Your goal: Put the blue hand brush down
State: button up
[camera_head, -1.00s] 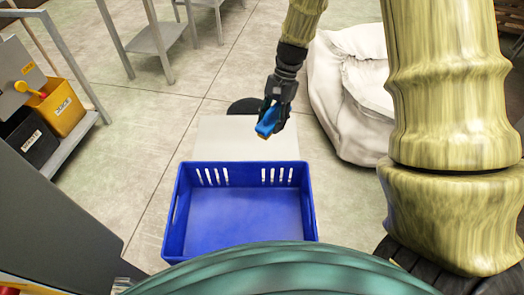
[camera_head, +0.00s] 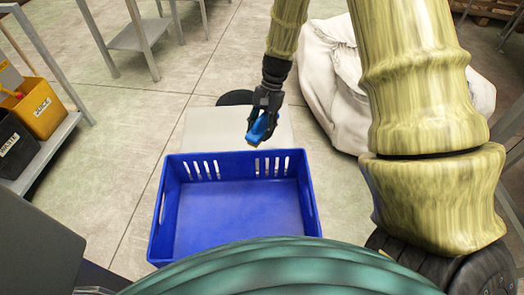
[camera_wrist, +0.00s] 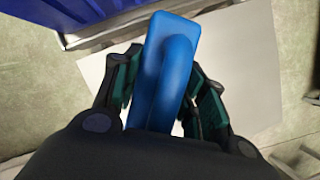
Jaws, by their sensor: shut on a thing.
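The blue hand brush (camera_head: 262,128) is in my gripper (camera_head: 264,118), just beyond the far wall of the blue crate in the head view. In the wrist view the brush (camera_wrist: 166,70) lies between the two fingers of my gripper (camera_wrist: 163,95), which are shut on it. The brush's loop-like handle faces the wrist camera; its underside is hidden. It appears held above a pale grey flat surface (camera_head: 205,130); the height of the gap is hard to tell.
An empty blue crate (camera_head: 228,167) stands nearest me. A white sack (camera_head: 335,80) lies to the right of the arm. At left, a shelf holds a yellow bin (camera_head: 42,108) and a black bin (camera_head: 15,145) marked waste. A metal table (camera_head: 138,35) stands behind.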

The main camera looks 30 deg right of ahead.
jog(key=shift+f+b, duration=0.75)
jog(key=shift+f, duration=3.95)
jog(key=shift+f, duration=0.15)
jog(key=o, duration=1.3)
jog(key=shift+o, duration=0.2)
jog(key=p+v, duration=0.1)
jog(key=v, duration=1.1)
jog(key=shift+a+p, duration=0.1)
jog(key=shift+p, duration=0.3)
